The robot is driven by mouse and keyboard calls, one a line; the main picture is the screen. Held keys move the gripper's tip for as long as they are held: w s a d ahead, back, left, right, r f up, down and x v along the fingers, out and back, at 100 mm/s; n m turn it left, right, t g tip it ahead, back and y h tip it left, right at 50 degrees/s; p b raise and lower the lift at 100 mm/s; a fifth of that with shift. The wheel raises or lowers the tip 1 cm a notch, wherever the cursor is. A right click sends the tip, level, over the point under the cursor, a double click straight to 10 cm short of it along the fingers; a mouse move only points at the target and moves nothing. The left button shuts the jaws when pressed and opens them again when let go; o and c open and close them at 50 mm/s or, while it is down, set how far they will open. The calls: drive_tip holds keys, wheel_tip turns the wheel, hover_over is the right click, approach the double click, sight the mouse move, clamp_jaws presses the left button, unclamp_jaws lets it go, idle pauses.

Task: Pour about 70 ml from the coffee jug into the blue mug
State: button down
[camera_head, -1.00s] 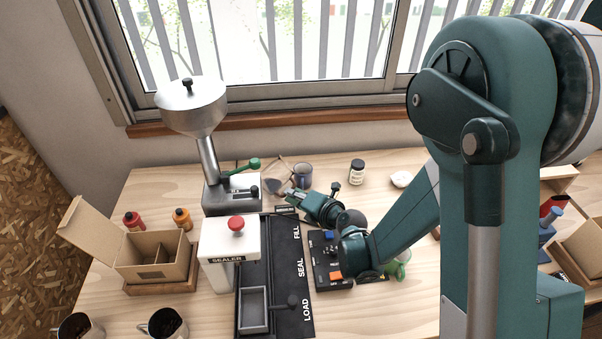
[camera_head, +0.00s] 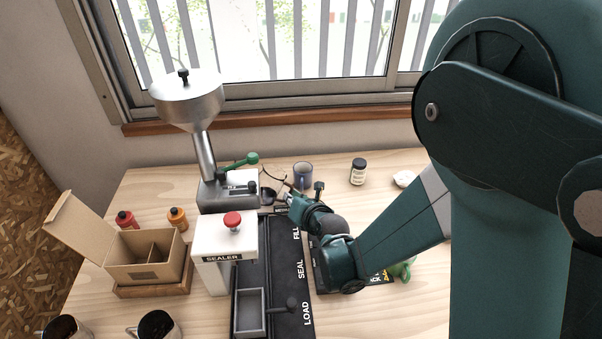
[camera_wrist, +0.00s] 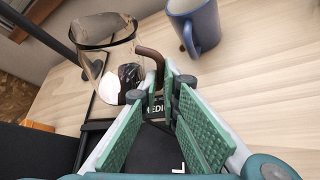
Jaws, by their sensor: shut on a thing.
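The coffee jug (camera_wrist: 110,35) is clear glass with a dark rim band and a brown handle (camera_wrist: 151,59). Some dark coffee (camera_wrist: 130,78) shows low inside it. My gripper (camera_wrist: 160,92) is shut on the jug's handle in the wrist view. In the head view my gripper (camera_head: 284,201) is behind the sealer, and the jug (camera_head: 268,195) is small and partly hidden there. The blue mug (camera_wrist: 201,28) stands upright to the right of the jug, apart from it. It also shows in the head view (camera_head: 303,178). I cannot tell the jug's exact tilt.
A grinder with a metal hopper (camera_head: 189,100) and the white sealer (camera_head: 222,240) stand to the left. The black track (camera_head: 283,305) runs in front. A dark-lidded jar (camera_head: 358,173) and a small white dish (camera_head: 403,179) stand right of the mug. A cardboard box (camera_head: 146,273) is at left.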

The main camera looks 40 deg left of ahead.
sight(274, 187)
drive_tip(key=shift+s+r+n+t+h+b, duration=0.1)
drive_tip(key=shift+s+n+t+h+b, duration=0.5)
drive_tip(key=shift+b, duration=0.55)
drive_tip(key=shift+d+r+t+b, duration=0.1)
drive_tip(key=shift+r+t+b, duration=0.45)
drive_tip(key=shift+b, duration=0.35)
drive_tip(key=shift+s+d+r+n+t+h+b, duration=0.15)
drive_tip(key=shift+r+n+t+b, duration=0.25)
drive_tip(key=shift+r+b, duration=0.3)
drive_tip(key=shift+s+r+n+t+h+b, duration=0.1)
drive_tip(key=shift+r+n+t+h+b, duration=0.1)
drive_tip(key=shift+r+t+b, duration=0.45)
drive_tip(key=shift+r, duration=0.25)
